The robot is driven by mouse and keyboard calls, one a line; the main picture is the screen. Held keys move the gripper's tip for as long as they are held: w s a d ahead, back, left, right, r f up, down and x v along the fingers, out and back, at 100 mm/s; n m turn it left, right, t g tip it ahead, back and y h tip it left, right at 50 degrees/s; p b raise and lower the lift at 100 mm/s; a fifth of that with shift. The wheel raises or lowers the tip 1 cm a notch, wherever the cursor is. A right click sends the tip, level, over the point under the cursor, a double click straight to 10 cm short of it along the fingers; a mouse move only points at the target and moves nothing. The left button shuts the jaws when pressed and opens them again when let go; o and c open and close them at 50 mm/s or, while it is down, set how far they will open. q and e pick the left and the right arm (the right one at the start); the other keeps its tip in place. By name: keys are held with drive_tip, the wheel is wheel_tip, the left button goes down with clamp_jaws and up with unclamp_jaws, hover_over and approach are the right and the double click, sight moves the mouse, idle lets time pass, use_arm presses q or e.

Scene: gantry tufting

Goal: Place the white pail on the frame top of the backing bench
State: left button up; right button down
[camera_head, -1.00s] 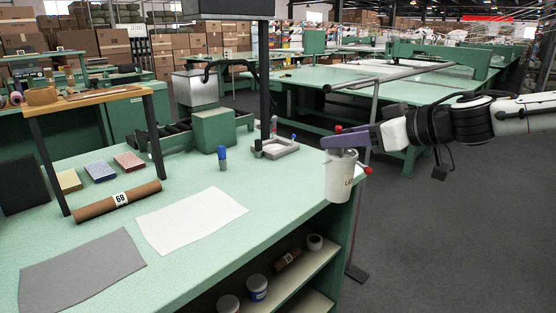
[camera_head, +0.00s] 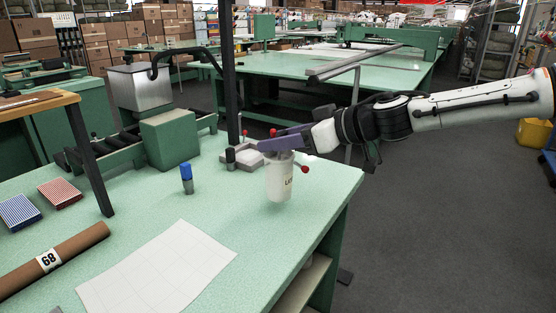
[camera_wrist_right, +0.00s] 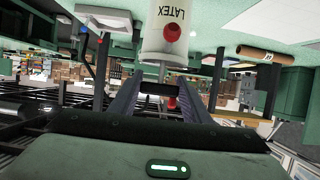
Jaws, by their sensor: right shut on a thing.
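The white pail (camera_head: 279,182), marked with dark lettering, is upright over the right end of the near green bench (camera_head: 232,205). My right gripper (camera_head: 283,146) comes in from the right and is shut at the pail's top. I cannot tell whether the pail's base touches the bench. In the right wrist view the pail (camera_wrist_right: 178,28) reads LATEX and has a red ball in front of it. A wood-topped frame (camera_head: 35,103) stands on the bench at the left, partly cut off. I cannot tell whether it is the task's frame top. My left gripper is out of view.
A blue-capped bottle (camera_head: 187,180), a white sheet (camera_head: 160,272), a brown roll (camera_head: 62,257) and a green box (camera_head: 170,140) are on the bench. A grey tray (camera_head: 242,158) is just behind the pail. A larger green table (camera_head: 300,75) with a metal rail is behind. Open floor lies right.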

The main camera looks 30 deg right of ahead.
sight(286, 153)
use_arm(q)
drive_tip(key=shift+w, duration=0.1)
use_arm(e)
drive_tip(key=shift+f, duration=0.3)
use_arm(q)
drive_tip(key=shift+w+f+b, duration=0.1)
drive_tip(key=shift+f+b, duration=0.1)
drive_tip(key=shift+b, duration=0.3)
use_arm(e)
wheel_tip(286, 153, down, 3)
drive_tip(key=shift+f, duration=0.1)
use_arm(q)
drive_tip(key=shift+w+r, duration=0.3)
use_arm(e)
drive_tip(key=shift+w, duration=0.1)
drive_tip(key=c, duration=1.4)
unclamp_jaws()
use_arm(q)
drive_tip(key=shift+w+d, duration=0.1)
use_arm(e)
drive_tip(key=o, duration=0.4)
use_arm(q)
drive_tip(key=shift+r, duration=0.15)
use_arm(e)
drive_tip(key=shift+r, duration=0.2)
